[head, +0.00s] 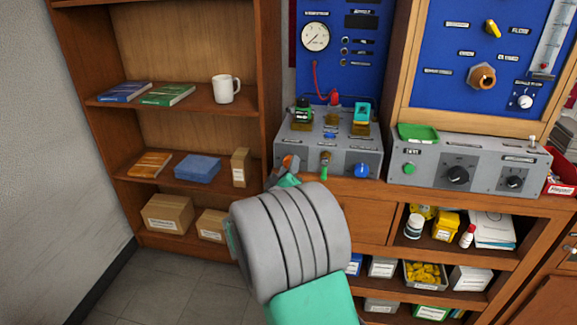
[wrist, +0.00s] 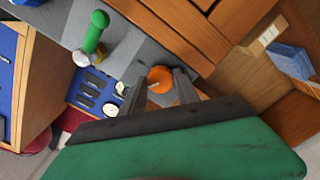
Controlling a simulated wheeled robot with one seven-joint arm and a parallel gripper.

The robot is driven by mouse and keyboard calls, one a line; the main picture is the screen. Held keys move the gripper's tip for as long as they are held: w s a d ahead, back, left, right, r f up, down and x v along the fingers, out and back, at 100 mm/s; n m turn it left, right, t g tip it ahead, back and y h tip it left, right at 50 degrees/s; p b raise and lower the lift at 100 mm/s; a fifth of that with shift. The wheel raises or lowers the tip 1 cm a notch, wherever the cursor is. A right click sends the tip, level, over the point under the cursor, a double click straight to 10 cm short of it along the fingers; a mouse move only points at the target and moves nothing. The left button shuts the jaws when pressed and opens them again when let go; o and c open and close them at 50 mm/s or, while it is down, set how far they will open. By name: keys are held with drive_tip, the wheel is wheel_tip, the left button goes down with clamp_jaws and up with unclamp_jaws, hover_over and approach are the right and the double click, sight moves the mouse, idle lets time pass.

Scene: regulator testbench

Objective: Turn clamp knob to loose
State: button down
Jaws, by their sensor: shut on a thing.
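An orange knob (head: 289,162) sits at the left end of the grey bench unit's (head: 345,160) front face. In the wrist view the orange knob (wrist: 160,79) lies between the two dark fingers of my gripper (wrist: 158,88), with a pale mark on its face. My gripper (head: 285,174) is shut on it; in the head view the wrist and forearm hide much of the fingers. The knob's label is not readable, so its turn setting cannot be told.
A green-handled lever (head: 324,170) and a blue knob (head: 362,170) sit on the same face, right of the orange knob. A wooden bookcase (head: 265,110) stands close on the left. A second grey control box (head: 440,165) stands at right.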

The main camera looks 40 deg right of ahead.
drive_tip(key=n+p, duration=1.6)
drive_tip(key=n, duration=0.7)
drive_tip(key=shift+r+n, duration=0.15)
drive_tip(key=shift+n, duration=0.25)
drive_tip(key=c, duration=0.9)
unclamp_jaws()
